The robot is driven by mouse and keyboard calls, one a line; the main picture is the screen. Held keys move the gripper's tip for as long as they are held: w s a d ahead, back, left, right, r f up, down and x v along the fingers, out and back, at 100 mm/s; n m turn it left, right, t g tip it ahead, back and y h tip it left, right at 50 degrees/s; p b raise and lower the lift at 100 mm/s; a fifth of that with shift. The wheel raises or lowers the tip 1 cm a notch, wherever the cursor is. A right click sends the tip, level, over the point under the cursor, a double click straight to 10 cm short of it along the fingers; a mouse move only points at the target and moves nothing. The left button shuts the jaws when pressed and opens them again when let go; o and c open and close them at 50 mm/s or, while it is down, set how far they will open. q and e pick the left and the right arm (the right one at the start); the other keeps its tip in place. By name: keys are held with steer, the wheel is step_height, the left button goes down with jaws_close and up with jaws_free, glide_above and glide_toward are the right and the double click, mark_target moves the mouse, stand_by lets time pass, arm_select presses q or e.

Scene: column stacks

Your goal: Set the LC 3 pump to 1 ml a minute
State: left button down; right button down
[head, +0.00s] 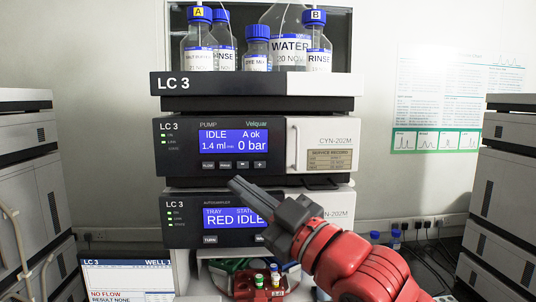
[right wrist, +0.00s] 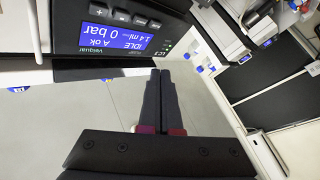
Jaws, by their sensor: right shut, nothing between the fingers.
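The LC 3 pump (head: 180,148) is the upper black-fronted module of the middle stack. Its blue display (head: 233,141) reads IDLE, A ok, 1.4 ml and 0 bar. A row of small buttons lies under it, with a minus button (head: 243,165) and a plus button (head: 260,165) at the right end. In the right wrist view the pump display (right wrist: 117,38) appears upside down, with the plus button (right wrist: 102,12) and minus button (right wrist: 122,16) above it. My right gripper (head: 236,184) is shut and empty, its tips below the pump's buttons, in front of the autosampler. My left gripper is out of view.
The autosampler (head: 180,233) below reads TRAY RED, IDLE. Solvent bottles (head: 257,50) stand in the tray on top. A red vial rack (head: 260,291) sits beneath. A screen (head: 128,280) is at lower left. Other stacks stand at both sides.

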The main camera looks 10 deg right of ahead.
mark_target(243, 165)
steer(key=w+b, duration=0.1)
steer(key=w, duration=0.7)
steer(key=shift+w+d+b, duration=0.15)
steer(key=shift+d+b, duration=0.2)
steer(key=shift+d, duration=0.05)
stand_by(0.3)
stand_by(1.9)
steer(key=shift+w+b, duration=0.4)
steer(key=shift+b, duration=0.3)
